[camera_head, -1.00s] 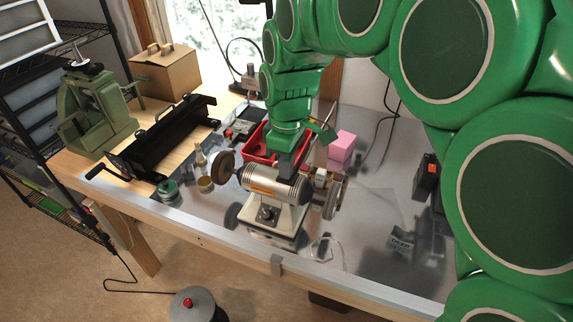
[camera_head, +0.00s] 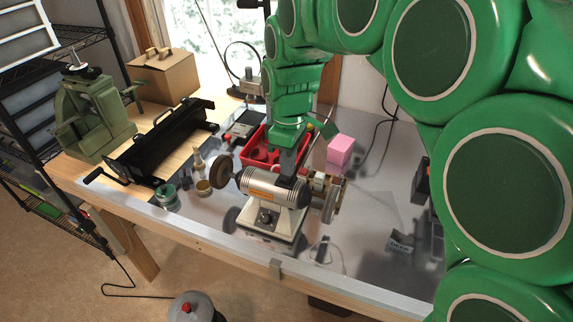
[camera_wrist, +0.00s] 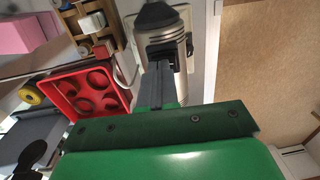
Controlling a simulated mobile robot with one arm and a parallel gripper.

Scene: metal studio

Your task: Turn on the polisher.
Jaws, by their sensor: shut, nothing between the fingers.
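The polisher (camera_head: 272,188) stands on the metal-topped bench in the head view. It has a silver motor body, a wheel at each end and a pale base. A dark knob-like control (camera_head: 265,217) shows on the front of the base. My gripper (camera_head: 287,170) is shut and empty, pointing down at the back and top of the motor body. In the wrist view the closed fingers (camera_wrist: 158,72) overlap the motor body (camera_wrist: 170,42). I cannot tell whether they touch it. The control is not clearly visible in the wrist view.
A red tray (camera_head: 258,142) lies behind the polisher, and a pink block (camera_head: 340,151) sits to its right. Jars and bottles (camera_head: 166,196) stand to the left, near a black metal machine (camera_head: 160,142). The bench front around the polisher's base is mostly clear.

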